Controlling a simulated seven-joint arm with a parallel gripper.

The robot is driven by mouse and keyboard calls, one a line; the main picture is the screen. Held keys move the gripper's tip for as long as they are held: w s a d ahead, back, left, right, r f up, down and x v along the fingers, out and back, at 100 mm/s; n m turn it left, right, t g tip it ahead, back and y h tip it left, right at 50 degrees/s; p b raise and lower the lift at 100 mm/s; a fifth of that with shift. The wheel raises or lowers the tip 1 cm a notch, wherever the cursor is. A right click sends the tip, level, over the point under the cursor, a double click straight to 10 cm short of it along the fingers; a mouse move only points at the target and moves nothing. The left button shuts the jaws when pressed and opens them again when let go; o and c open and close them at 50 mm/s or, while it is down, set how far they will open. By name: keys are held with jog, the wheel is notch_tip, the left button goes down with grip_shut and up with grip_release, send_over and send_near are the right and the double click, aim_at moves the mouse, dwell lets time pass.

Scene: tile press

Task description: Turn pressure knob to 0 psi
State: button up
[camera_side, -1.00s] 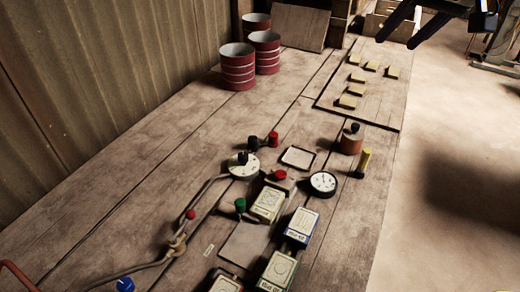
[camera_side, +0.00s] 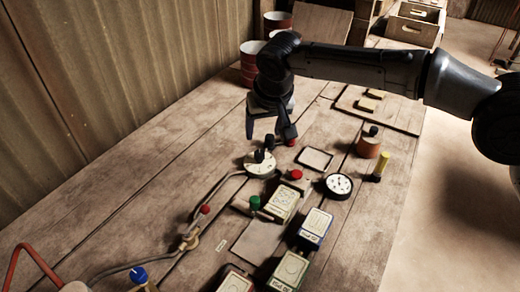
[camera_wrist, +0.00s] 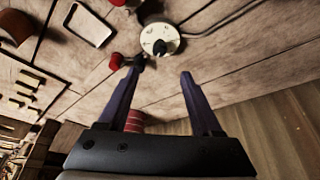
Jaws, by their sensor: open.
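A round white dial plate (camera_side: 252,168) with a black knob (camera_side: 260,155) on its middle lies on the bench and looks like the pressure knob. In the wrist view the dial plate (camera_wrist: 150,33) and its black knob (camera_wrist: 160,46) are just beyond the fingertips. Its markings are too small to read. My gripper (camera_side: 270,136) is open and empty, pointing down above and slightly behind the knob, apart from it. In the wrist view my gripper (camera_wrist: 160,73) shows both fingers spread, with bare wood between them. A white-faced gauge (camera_side: 338,186) lies to the right; its reading is unclear.
A red knob with a black part (camera_wrist: 118,62) is close to one fingertip. Green (camera_side: 254,202) and red (camera_side: 296,174) buttons, several tile blocks (camera_side: 314,226) and a hose (camera_side: 217,188) lie around the dial. Red-striped cans stand behind my arm, against the wall.

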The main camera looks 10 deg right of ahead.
aim_at(260, 153)
jog(key=x, duration=1.1)
jog(key=shift+w+f, duration=0.15)
grip_shut()
